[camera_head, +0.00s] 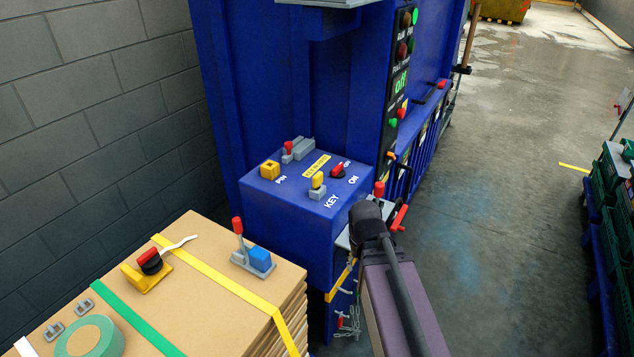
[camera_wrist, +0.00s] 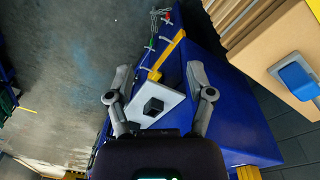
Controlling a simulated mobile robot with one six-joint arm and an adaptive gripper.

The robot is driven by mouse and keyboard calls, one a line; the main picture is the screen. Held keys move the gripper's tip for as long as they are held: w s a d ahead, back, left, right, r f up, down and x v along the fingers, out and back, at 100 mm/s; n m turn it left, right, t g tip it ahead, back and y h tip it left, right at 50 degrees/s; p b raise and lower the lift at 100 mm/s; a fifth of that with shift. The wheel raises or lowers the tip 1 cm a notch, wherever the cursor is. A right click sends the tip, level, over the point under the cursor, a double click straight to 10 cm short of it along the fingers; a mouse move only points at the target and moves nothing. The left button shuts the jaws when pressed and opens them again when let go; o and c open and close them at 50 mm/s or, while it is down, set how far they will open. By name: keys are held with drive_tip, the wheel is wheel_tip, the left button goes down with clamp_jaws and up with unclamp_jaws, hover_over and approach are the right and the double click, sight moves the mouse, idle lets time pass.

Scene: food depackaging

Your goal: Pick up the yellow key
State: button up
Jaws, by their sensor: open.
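The yellow key (camera_head: 318,181) stands upright in a grey base on top of the blue control box (camera_head: 290,222), beside the word KEY. It does not show in the wrist view. My gripper (camera_wrist: 158,68) is open in the wrist view, its two grey fingers spread apart with nothing held. A pale plate with a dark square block (camera_wrist: 153,106) shows between and beyond the fingers. In the head view my dark wrist is at the right front side of the control box, apart from the key, and my fingers are hidden there.
A yellow block (camera_head: 270,170), a red knob (camera_head: 338,169) and a red-handled grey latch (camera_head: 292,150) share the box top. A cardboard stack (camera_head: 215,290) with straps, a red-handled switch, a blue block and green tape stands at left.

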drive_tip(key=w+a+r+m+t+h, duration=0.1)
drive_tip(key=w+r+m+t+h, duration=0.1)
drive_tip(key=w, duration=0.4)
drive_tip(key=m+t+h+p, duration=0.3)
drive_tip(key=m+t+h, duration=0.2)
drive_tip(key=t, duration=0.3)
approach(316, 175)
drive_tip(key=r, duration=0.1)
drive_tip(key=shift+s, duration=0.35)
drive_tip(key=b+x, duration=0.1)
drive_tip(key=x, duration=0.3)
drive_tip(key=b+x, duration=0.2)
drive_tip(key=x, duration=0.1)
drive_tip(key=shift+w+f+b, duration=0.3)
drive_tip(key=shift+f, duration=0.1)
drive_tip(key=shift+w+d+f, duration=0.1)
drive_tip(key=shift+w+d, duration=0.2)
drive_tip(key=shift+f, duration=0.1)
